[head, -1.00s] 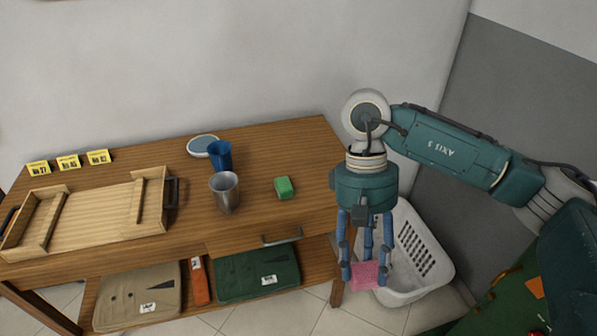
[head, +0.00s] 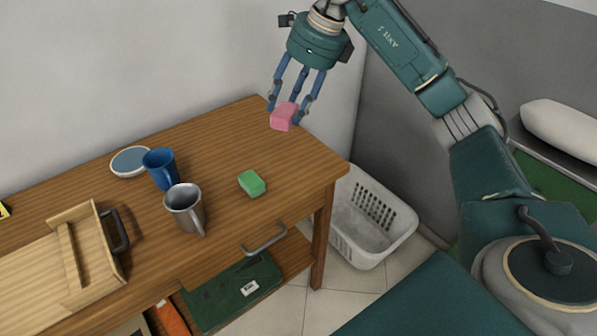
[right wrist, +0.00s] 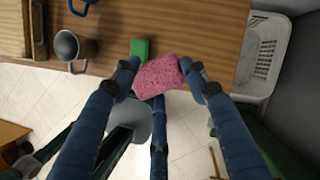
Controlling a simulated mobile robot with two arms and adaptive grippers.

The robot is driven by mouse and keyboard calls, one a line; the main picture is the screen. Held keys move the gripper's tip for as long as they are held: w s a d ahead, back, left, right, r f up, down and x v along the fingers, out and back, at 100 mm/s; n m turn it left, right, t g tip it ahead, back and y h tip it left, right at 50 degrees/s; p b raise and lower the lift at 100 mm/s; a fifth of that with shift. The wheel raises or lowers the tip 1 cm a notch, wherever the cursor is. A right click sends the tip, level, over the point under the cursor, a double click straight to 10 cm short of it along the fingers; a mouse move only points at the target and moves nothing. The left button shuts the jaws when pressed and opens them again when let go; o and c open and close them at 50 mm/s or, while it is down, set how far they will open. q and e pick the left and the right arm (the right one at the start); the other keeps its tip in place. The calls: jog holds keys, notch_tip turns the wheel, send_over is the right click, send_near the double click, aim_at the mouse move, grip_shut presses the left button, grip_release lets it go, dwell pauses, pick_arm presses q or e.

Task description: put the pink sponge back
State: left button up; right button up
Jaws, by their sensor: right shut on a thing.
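The pink sponge (head: 284,116) is held between the fingers of my right gripper (head: 290,108), over the far right part of the wooden table (head: 225,150) in the head view. The sponge (right wrist: 161,76) also shows between the fingers in the right wrist view. My right gripper is shut on it. A green sponge (head: 252,183) lies on the table, nearer the front edge; it shows partly behind the pink sponge in the right wrist view (right wrist: 139,48). My left gripper is not in view.
A blue mug (head: 161,170), a metal mug (head: 185,208) and a round blue-white dish (head: 130,161) stand left of the green sponge. A wooden tray (head: 75,212) lies further left. A white basket (head: 372,222) is on the floor right of the table. The table's right end is clear.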

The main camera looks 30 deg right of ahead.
jog(key=w+d+r+m+t+h+b, duration=0.1)
jog(key=w+d+m+h, duration=0.1)
jog(key=d+m, duration=0.35)
jog(key=shift+m, duration=0.45)
jog(key=f, duration=0.9)
jog(key=f+p, duration=0.1)
jog(key=f, duration=0.4)
jog(key=shift+w+a+f, duration=0.1)
jog(key=shift+a+f, duration=0.15)
jog(key=shift+f, duration=0.1)
jog(key=shift+f+p, duration=0.3)
jog(key=shift+f, duration=2.05)
jog(key=o, duration=1.1)
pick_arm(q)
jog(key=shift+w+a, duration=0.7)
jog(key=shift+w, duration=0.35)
pick_arm(e)
jog(key=shift+r, duration=0.15)
pick_arm(q)
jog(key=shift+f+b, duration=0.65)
jog(key=shift+b, duration=0.05)
pick_arm(e)
jog(key=v, duration=1.2)
